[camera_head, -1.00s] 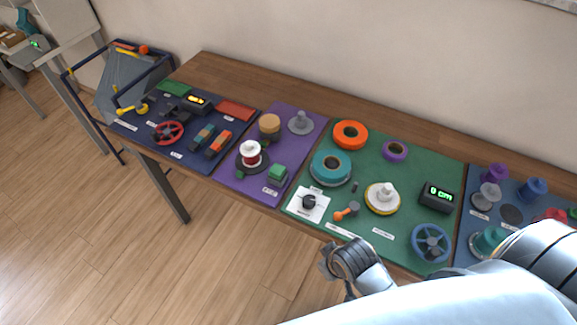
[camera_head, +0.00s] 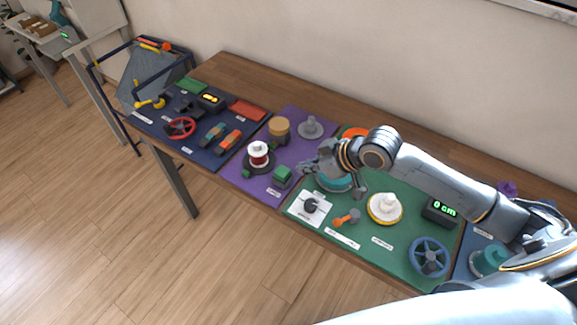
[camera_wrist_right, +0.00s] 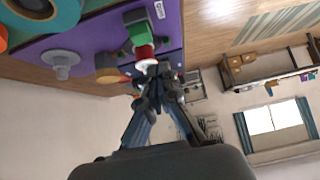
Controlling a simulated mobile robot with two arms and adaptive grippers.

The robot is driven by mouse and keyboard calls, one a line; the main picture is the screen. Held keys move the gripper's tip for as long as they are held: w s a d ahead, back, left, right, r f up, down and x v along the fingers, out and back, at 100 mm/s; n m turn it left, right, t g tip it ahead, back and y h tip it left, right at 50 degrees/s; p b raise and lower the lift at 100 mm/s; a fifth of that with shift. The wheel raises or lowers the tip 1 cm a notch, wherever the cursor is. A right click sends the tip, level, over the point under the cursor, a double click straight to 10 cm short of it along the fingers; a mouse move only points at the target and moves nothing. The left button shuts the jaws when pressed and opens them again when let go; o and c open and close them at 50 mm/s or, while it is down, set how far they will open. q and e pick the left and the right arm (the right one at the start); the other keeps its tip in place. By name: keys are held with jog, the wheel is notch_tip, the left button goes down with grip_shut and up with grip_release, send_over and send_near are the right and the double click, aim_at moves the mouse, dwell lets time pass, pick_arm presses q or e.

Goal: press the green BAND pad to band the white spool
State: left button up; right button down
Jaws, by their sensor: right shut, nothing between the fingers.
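The white spool (camera_head: 258,149) stands upright on a dark round base on the purple mat (camera_head: 243,180), with a red band around its middle. It also shows in the right wrist view (camera_wrist_right: 144,53), just beyond the fingertips. The green pad (camera_head: 282,174) is a raised block at the mat's front right, with a white label before it; it shows in the right wrist view (camera_wrist_right: 139,33). My right gripper (camera_head: 304,170) is shut and empty, above the purple mat's right edge, right of the pad and apart from it. My left gripper is not in view.
A tan cylinder (camera_head: 279,127) and a grey spindle (camera_head: 310,126) stand at the back of the purple mat. The green mat (camera_head: 385,258) to the right holds a white knob plate, an orange crank and a blue wheel (camera_head: 430,256). My right arm crosses above it.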

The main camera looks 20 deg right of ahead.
jog(key=shift+w+d+r, duration=1.1)
jog(key=shift+d+r, duration=0.05)
jog(key=shift+r, duration=0.05)
jog(key=p, duration=0.2)
send_over(280, 169)
jog(key=s+d, duration=0.2)
jog(key=s, duration=0.1)
jog(key=f, duration=0.6)
jog(key=shift+w+f, duration=0.25)
notch_tip(280, 169, down, 4)
jog(key=shift+w+a+r+p, duration=0.15)
jog(key=shift+r+p, duration=0.1)
jog(key=shift+p, duration=0.35)
jog(key=shift+f, duration=0.55)
